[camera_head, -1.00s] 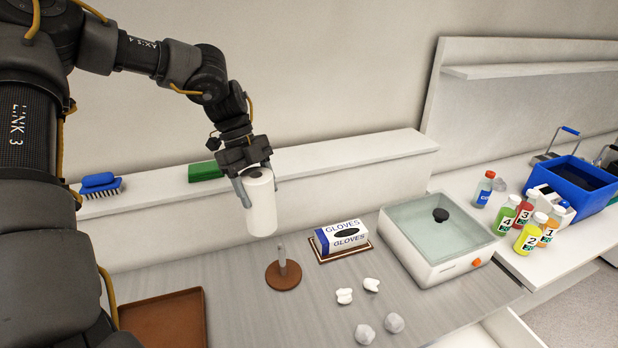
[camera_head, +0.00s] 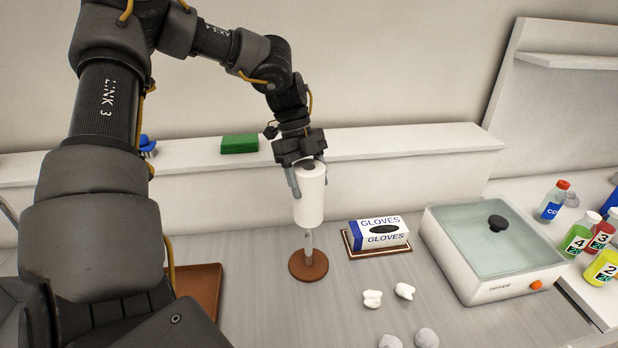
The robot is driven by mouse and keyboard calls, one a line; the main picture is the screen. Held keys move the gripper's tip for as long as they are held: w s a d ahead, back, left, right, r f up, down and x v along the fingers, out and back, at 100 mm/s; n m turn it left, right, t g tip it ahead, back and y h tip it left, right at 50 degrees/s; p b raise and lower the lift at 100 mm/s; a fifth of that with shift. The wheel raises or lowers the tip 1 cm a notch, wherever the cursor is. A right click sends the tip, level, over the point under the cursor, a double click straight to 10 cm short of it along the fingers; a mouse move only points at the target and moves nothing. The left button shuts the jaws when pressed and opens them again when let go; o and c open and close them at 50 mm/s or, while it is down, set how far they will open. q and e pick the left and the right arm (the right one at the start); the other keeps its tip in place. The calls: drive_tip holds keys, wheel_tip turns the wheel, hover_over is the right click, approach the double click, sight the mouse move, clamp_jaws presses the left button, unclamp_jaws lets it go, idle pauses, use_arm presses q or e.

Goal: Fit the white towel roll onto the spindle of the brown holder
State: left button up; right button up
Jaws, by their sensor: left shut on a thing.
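The white towel roll (camera_head: 311,200) is upright in my left gripper (camera_head: 308,177), which is shut on its upper part. The brown holder (camera_head: 308,266) stands on the counter directly below, with a round base and a grey spindle (camera_head: 308,243). The roll's lower end is at the top of the spindle in the picture, roughly in line with it. The spindle's lower part shows below the roll. I cannot tell whether its tip is inside the roll or behind it. My right gripper is not in view.
A gloves box (camera_head: 379,232) on a brown tray stands right of the holder. Further right is a water bath (camera_head: 492,262) with a lid knob. White crumpled pieces (camera_head: 404,291) lie in front. A brown tray (camera_head: 205,285) is at left. A shelf with a green sponge (camera_head: 240,144) runs behind.

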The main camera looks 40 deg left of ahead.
use_arm(q)
wheel_tip(320, 180, down, 3)
drive_tip(key=shift+f+b, duration=0.1)
drive_tip(key=shift+b, duration=0.8)
idle(0.3)
drive_tip(key=b, duration=0.7)
hover_over(308, 230)
drive_tip(key=shift+f, duration=3.15)
drive_tip(key=shift+f+b, duration=2.65)
drive_tip(key=shift+f, duration=0.4)
